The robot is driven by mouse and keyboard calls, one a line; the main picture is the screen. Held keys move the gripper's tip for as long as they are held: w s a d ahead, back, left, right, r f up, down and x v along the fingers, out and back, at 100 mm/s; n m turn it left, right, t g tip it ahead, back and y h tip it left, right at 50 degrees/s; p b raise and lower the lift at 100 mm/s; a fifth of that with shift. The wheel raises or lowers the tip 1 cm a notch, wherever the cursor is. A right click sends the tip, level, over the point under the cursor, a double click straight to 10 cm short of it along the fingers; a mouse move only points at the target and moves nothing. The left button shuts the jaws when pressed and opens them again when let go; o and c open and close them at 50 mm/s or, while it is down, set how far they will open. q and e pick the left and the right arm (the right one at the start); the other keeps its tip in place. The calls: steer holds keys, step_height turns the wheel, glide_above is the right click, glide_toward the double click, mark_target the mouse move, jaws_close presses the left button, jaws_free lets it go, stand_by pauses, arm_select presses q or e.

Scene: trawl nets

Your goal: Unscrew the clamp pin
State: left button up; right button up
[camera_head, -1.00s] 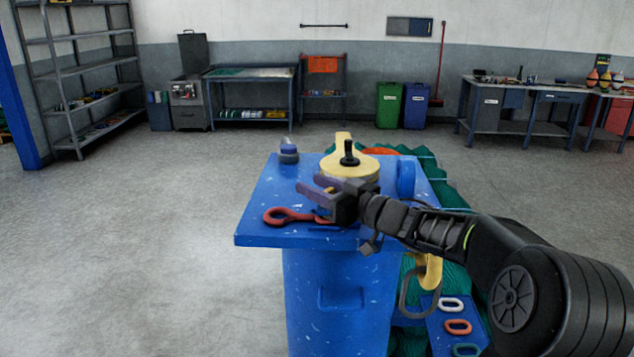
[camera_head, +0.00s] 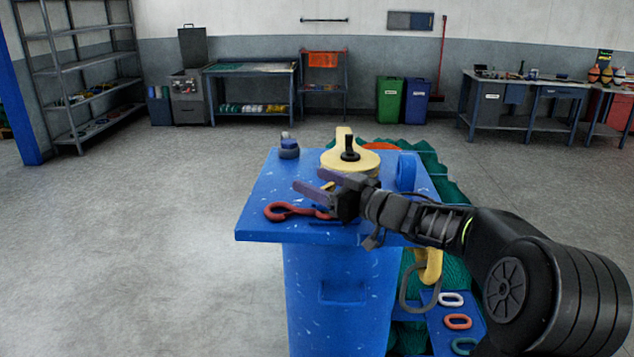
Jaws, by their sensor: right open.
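A yellow round clamp-like piece (camera_head: 372,160) with an upright black pin (camera_head: 350,148) in its middle stands on the blue stand's top (camera_head: 262,205). I take the black upright part to be the clamp pin. My right gripper (camera_head: 304,181) is open and empty, its fingers pointing left, just in front of the yellow piece and above the stand top. It is apart from the pin and hides part of the yellow piece's front. A red hook-shaped piece (camera_head: 284,212) lies below the fingers near the front edge. My left gripper is not in view.
A small blue and grey bottle-like item (camera_head: 289,149) stands at the back left of the stand top. A blue ring-like part (camera_head: 406,172) stands at the right. Green netting (camera_head: 449,192) lies behind. Colored links (camera_head: 457,321) lie on a lower blue plate. Open floor lies left.

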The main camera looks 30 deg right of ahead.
mark_target(329, 187)
steer(key=shift+s, duration=0.1)
steer(key=shift+v, duration=3.85)
steer(key=shift+c, duration=0.2)
